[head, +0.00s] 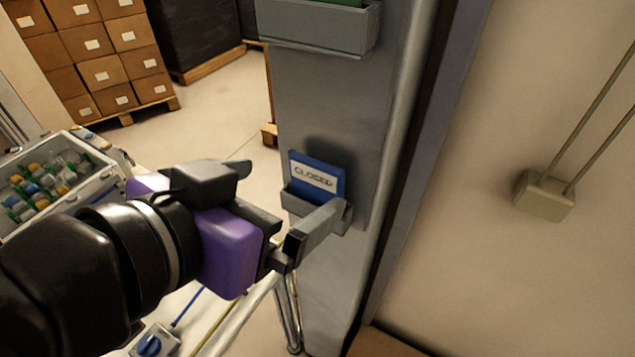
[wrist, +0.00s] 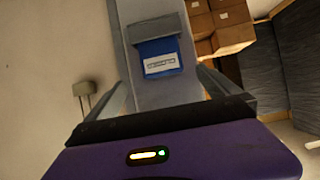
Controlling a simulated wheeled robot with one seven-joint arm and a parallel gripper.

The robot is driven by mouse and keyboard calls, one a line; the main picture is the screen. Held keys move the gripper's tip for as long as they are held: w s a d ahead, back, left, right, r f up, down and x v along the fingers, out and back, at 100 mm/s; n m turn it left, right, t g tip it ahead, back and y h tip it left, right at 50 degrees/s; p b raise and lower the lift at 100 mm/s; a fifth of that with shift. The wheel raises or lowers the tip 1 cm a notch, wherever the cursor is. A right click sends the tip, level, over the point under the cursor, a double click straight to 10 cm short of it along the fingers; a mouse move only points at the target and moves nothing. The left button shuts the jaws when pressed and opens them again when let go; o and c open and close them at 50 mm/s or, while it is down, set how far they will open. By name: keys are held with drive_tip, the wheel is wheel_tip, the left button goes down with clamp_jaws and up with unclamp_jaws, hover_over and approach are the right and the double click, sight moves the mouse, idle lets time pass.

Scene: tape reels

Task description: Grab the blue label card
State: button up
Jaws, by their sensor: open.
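The blue label card (head: 318,177) reads "CLOSED" on a white strip and stands in a small grey holder (head: 301,206) on a grey panel. In the wrist view the card (wrist: 158,50) appears upside down, ahead of the fingers, with the holder (wrist: 155,27) above it in the picture. My gripper (head: 281,192) is open and empty, its fingers spread in front of the panel. In the head view one finger overlaps the right part of the holder. The card appears between the finger directions in the wrist view, beyond the fingertips. I see no contact with the card.
A larger grey holder (head: 320,27) with something green sits higher on the panel (head: 327,110). A crate (head: 108,171) of coloured reels stands at left. Stacked cartons (head: 100,70) are behind. A beige box (head: 545,196) is on the right wall.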

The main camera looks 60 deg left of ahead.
sight(313, 174)
drive_tip(key=p+x, duration=0.1)
drive_tip(key=x, duration=0.6)
drive_tip(key=shift+a+f+p, duration=0.25)
drive_tip(key=shift+f+p, duration=0.05)
drive_tip(key=shift+p, duration=0.1)
drive_tip(key=c, duration=1.4)
drive_tip(key=shift+r, duration=0.15)
